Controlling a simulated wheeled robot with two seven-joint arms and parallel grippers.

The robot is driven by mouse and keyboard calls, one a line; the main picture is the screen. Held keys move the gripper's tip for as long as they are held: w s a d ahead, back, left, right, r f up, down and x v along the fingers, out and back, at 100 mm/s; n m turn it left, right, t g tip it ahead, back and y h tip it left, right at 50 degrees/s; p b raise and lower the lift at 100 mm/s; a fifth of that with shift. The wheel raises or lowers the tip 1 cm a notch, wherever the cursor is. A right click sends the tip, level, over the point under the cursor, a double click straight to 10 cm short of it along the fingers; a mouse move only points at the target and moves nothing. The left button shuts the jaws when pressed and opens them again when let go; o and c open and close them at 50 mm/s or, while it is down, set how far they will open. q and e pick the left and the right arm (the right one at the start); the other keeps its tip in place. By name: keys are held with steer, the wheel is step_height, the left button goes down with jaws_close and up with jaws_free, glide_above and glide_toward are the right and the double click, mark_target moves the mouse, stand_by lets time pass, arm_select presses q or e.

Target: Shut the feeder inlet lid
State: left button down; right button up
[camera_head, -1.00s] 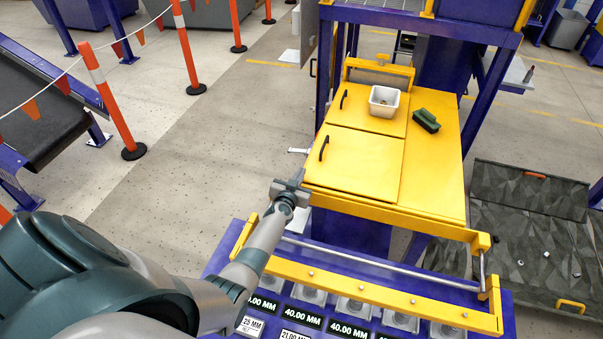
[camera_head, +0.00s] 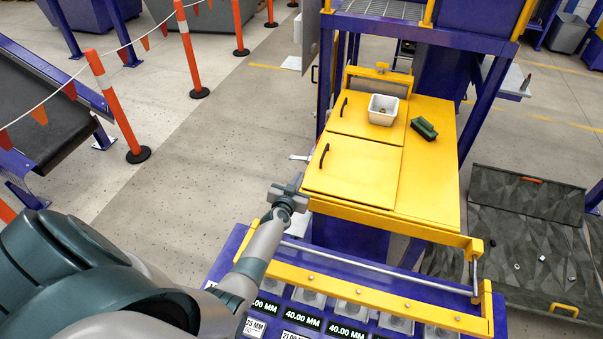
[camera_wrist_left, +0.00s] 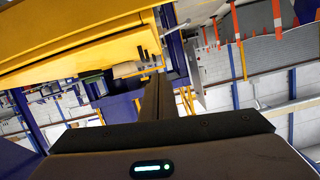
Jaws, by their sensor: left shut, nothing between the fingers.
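The yellow feeder top (camera_head: 430,165) carries two flat yellow panels with black handles, a front one (camera_head: 352,172) and a rear one (camera_head: 352,117). Both lie roughly level; I cannot tell which is the inlet lid or whether either is slightly raised. My left gripper (camera_head: 290,191) is shut and empty just left of the feeder top's front-left corner. In the left wrist view its shut fingers (camera_wrist_left: 157,97) point away below a yellow edge (camera_wrist_left: 85,45); contact is unclear. My right gripper is not in view.
A white tub (camera_head: 383,110) stands on the rear panel, and a green block (camera_head: 424,128) lies to its right. A steel rod (camera_head: 375,266) and yellow rail (camera_head: 370,295) cross in front. Open floor (camera_head: 215,150) lies left.

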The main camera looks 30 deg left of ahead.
arm_select(q)
steer(key=v, duration=0.7)
steer(key=shift+a+p, duration=0.2)
steer(key=shift+p, duration=0.1)
stand_by(0.3)
